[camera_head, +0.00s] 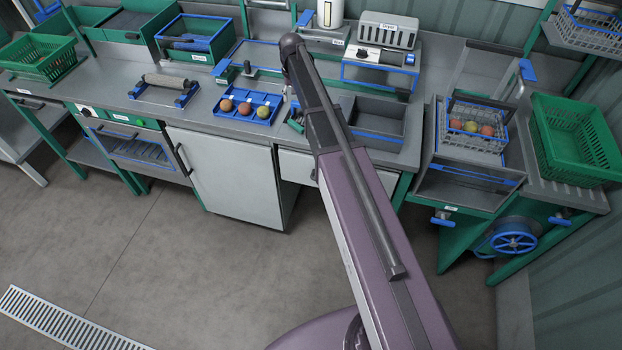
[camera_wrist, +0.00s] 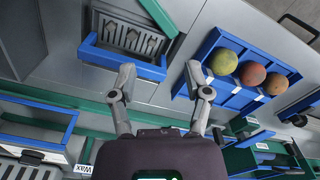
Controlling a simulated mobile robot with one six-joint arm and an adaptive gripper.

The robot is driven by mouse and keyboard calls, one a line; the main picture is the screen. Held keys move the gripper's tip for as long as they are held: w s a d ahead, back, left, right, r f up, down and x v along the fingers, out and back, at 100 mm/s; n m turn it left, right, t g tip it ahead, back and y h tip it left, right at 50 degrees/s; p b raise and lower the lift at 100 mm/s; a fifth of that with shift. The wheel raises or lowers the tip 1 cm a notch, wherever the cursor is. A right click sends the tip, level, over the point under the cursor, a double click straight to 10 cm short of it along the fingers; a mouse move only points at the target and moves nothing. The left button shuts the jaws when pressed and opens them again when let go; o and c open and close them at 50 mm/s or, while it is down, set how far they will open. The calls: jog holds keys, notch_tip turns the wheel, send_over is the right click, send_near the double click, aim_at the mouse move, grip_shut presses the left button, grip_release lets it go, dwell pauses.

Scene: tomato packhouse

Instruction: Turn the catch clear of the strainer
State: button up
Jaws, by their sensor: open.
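In the wrist view, a grey slotted insert (camera_wrist: 132,38) that looks like the strainer sits in a blue-edged frame (camera_wrist: 118,62) at the upper left. A green bar (camera_wrist: 158,14) lies slanted at its right side; it may be the catch, but I cannot tell for sure. My gripper (camera_wrist: 160,82) is open, with nothing between its fingers. In the picture the fingers are just below and right of the blue-edged frame; I cannot tell if they touch it. In the head view my arm hides most of this spot.
A blue tray (camera_head: 247,115) with three tomatoes stands close by; it also shows in the wrist view (camera_wrist: 237,97). A grey basin (camera_head: 375,117) is right of my arm. Further right are a wire basket (camera_head: 472,143) with tomatoes and a green crate (camera_head: 575,140). The floor in front is clear.

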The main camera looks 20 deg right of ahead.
jog(key=s+a+f+b, duration=0.1)
jog(key=s+f+b, duration=0.2)
jog(key=s, duration=0.7)
jog(key=s+a+f+n+b, duration=0.1)
jog(key=s+f+b, duration=0.2)
jog(key=s, duration=0.7)
jog(key=s+a+f+b, duration=0.1)
jog(key=s+f+b, duration=0.2)
jog(key=s, duration=0.7)
jog(key=shift+s+f+b, duration=0.15)
jog(key=shift+f+b, duration=0.05)
jog(key=shift+b, duration=0.3)
jog(key=shift+s, duration=0.1)
